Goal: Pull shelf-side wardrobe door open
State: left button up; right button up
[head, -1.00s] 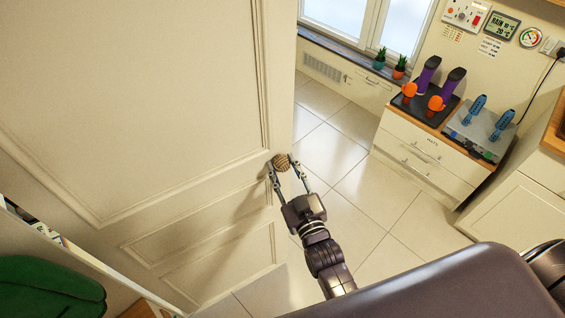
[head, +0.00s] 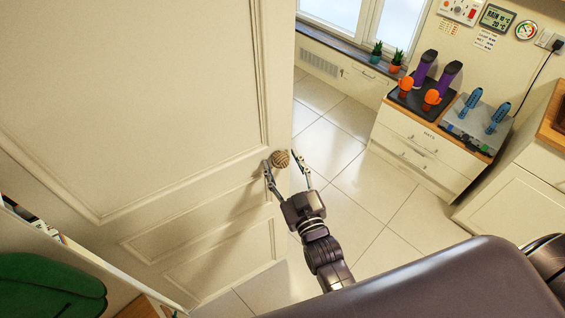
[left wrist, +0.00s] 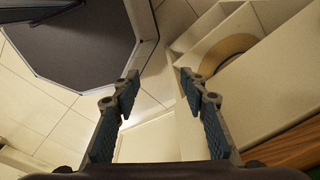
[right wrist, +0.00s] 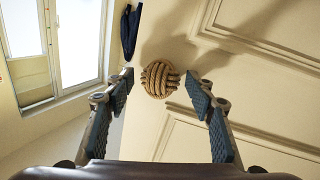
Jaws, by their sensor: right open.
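The cream panelled wardrobe door (head: 150,90) fills the left of the head view and stands swung out over the tiled floor. Its round woven rope knob (head: 281,159) is near the door's right edge. My right gripper (head: 283,159) is open, with its fingertips on either side of the knob in the head view. In the right wrist view the knob (right wrist: 160,79) sits between and a little beyond the open fingers (right wrist: 163,82), with gaps on both sides. My left gripper (left wrist: 151,82) is open and empty above the floor, seen only in the left wrist view.
A shelf with a green item (head: 45,285) is at the lower left.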

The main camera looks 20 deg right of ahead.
jog(key=s, duration=1.2)
jog(key=shift+d, duration=0.25)
